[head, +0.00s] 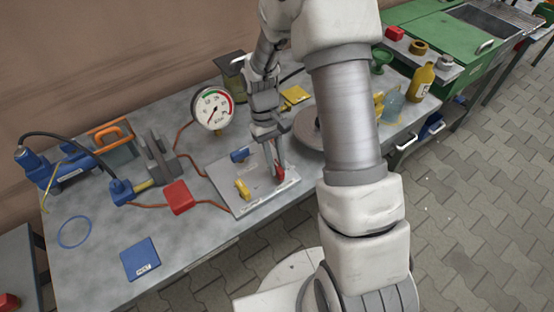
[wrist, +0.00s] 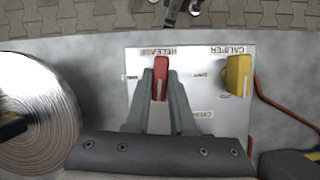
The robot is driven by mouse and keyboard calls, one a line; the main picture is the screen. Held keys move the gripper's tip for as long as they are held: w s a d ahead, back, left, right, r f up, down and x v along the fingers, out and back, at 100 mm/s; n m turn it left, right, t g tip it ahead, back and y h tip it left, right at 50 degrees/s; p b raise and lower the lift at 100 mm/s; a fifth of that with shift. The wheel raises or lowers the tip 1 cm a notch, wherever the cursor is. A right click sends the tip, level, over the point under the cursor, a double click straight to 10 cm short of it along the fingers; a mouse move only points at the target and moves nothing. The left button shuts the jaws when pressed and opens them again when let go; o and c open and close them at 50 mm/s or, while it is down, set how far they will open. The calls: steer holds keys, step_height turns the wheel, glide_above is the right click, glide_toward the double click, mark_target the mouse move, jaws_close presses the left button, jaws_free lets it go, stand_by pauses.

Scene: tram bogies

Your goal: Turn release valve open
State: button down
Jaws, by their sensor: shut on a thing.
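The release valve has a red handle (wrist: 161,72) beside an upside-down RELEASE label in the wrist view. It stands on a pale valve panel (wrist: 205,107). My gripper (wrist: 161,96) has its two fingers on either side of the red handle, shut on it. In the head view the red handle (head: 280,173) shows at the panel's right side, just below my gripper (head: 276,160). A yellow handle (wrist: 239,75) stands by the CALIPER label. A blue handle (head: 240,155) is on the panel's far side; in the wrist view my gripper mostly hides it.
A pressure gauge (head: 212,108) stands behind the panel. A red box (head: 179,197) with hoses lies to its left. A round metal disc (wrist: 38,112) is close beside my gripper. The bench front left is clear around a blue pad (head: 140,258).

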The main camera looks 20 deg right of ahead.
steer(key=shift+n, duration=0.6)
steer(key=shift+h, duration=0.3)
steer(key=c, duration=0.8)
jaws_free()
steer(key=shift+o, duration=0.2)
steer(key=p+v, duration=0.2)
steer(key=v, duration=1.5)
steer(key=shift+s+r+p, duration=0.15)
steer(key=shift+r+p, duration=0.15)
steer(key=shift+p, duration=0.05)
steer(key=shift+a, duration=0.1)
